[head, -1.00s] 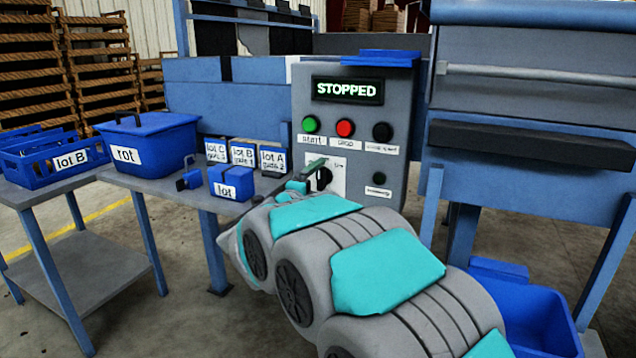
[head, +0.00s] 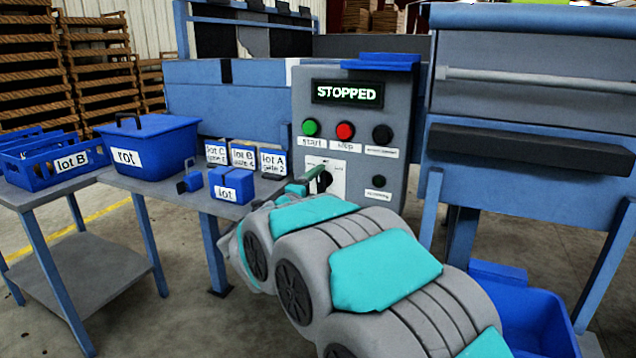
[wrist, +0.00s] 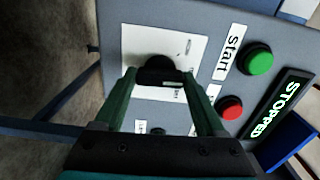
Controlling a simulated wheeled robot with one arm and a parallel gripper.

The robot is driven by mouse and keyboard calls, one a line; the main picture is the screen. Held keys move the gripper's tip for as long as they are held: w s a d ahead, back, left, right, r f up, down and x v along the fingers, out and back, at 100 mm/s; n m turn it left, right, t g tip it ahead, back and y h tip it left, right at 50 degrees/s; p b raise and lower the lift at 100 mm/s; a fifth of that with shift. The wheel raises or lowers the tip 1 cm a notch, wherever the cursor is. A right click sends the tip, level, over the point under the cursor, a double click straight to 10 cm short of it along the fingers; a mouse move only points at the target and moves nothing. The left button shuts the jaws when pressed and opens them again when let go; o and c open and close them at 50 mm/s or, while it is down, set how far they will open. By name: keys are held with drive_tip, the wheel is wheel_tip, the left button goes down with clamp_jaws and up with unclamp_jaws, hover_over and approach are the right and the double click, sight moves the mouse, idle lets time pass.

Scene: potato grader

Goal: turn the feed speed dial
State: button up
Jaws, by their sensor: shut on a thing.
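The feed speed dial (wrist: 158,68) is a black knob on a white plate (wrist: 185,45) on the grey control panel. In the head view the dial (head: 324,180) shows just beyond my fingers, partly hidden by them. My gripper (wrist: 160,76) has its two green fingers on either side of the dial, shut on it.
The panel has a green start button (head: 311,127), a red stop button (head: 345,130), black knobs (head: 382,133) and a display (head: 347,91) reading STOPPED. Left of it, a table holds lot cards, a small blue lot box (head: 231,185) and a blue rot bin (head: 148,147).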

drive_tip(key=n+p, duration=0.1)
drive_tip(key=p, duration=0.1)
drive_tip(key=n+p, duration=0.2)
drive_tip(key=p, duration=0.1)
drive_tip(key=n+p, duration=0.2)
drive_tip(key=shift+r+p, duration=0.25)
drive_tip(key=shift+p, duration=0.15)
drive_tip(key=n+p, duration=0.2)
drive_tip(key=p, duration=0.1)
drive_tip(key=n+p, duration=0.1)
drive_tip(key=n, duration=0.1)
drive_tip(key=shift+f+p, duration=0.25)
drive_tip(key=shift+p, duration=0.1)
drive_tip(key=shift+n, duration=0.3)
drive_tip(key=o, duration=1.3)
drive_tip(key=shift+v, duration=3.95)
